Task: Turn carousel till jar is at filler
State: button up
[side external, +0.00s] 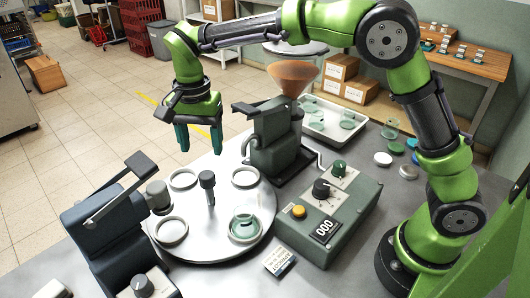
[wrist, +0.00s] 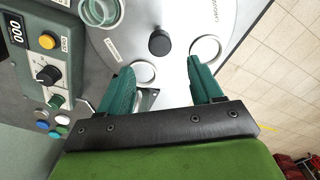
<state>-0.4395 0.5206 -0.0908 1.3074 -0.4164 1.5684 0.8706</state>
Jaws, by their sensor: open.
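The round metal carousel (side external: 208,248) lies on the bench, with a dark knob (side external: 207,185) on a post at its middle and several white ring seats around it. The jar (side external: 244,227), clear with a green tint, stands in the seat at the front right. It also shows at the top left of the wrist view (wrist: 103,12). The filler (side external: 272,135), a dark green machine with a copper funnel, stands behind the carousel, beside an empty back-right seat. My gripper (side external: 197,150) is open and empty above the carousel's back edge, apart from everything. Its fingers show in the wrist view (wrist: 162,88).
A dark blue machine (side external: 115,230) with a lever stands at the carousel's left. A grey-green control box (side external: 325,215) with knobs and an orange button stands at its right. A white tray (side external: 312,133) with jars, and loose lids (side external: 383,159), lie behind it.

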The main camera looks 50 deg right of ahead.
aim_at(206, 175)
notch_tip(206, 175, down, 10)
jog(key=shift+r, duration=0.25)
jog(key=shift+c, duration=0.4)
grip_shut()
